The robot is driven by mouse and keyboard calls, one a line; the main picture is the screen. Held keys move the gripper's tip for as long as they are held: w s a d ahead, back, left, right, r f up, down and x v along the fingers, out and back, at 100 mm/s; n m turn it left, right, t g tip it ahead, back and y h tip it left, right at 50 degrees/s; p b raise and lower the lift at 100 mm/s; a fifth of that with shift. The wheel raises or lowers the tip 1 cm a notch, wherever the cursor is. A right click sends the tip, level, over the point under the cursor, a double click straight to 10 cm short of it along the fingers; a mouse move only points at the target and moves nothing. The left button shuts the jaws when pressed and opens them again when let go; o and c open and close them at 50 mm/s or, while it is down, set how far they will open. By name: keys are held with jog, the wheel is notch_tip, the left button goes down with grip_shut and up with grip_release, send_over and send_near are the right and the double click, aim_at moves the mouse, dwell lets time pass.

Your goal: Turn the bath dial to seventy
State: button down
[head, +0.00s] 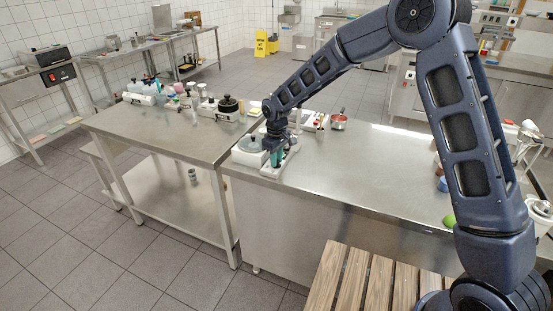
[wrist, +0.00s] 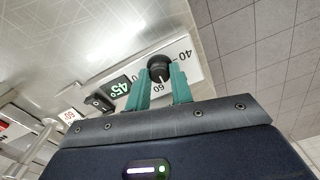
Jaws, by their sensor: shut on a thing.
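The bath dial (wrist: 159,66) is a round black knob on a white panel (wrist: 196,72) marked with 40 and 60. A pale pointer line on the knob points toward the 60 mark. A small dark display (wrist: 118,87) beside it reads 45° in green. My gripper (wrist: 161,76) has its teal fingers on either side of the knob and is shut on it. In the head view my gripper (head: 277,156) points down at the front of the white bath (head: 246,158), which has a rounded lid; there the dial is hidden by my fingers.
The bath stands at the left end of a steel counter (head: 350,165). A steel table (head: 170,135) with bottles and a black-topped device (head: 228,105) is at left. The counter's middle is clear.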

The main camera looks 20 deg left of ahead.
jog(key=m, duration=0.4)
jog(key=shift+m, duration=0.3)
jog(key=m, duration=0.3)
jog(key=shift+m, duration=0.4)
jog(key=m, duration=0.4)
jog(key=shift+m, duration=2.2)
jog(key=c, duration=1.2)
grip_release()
jog(key=shift+c, duration=0.2)
notch_tip(320, 180, up, 11)
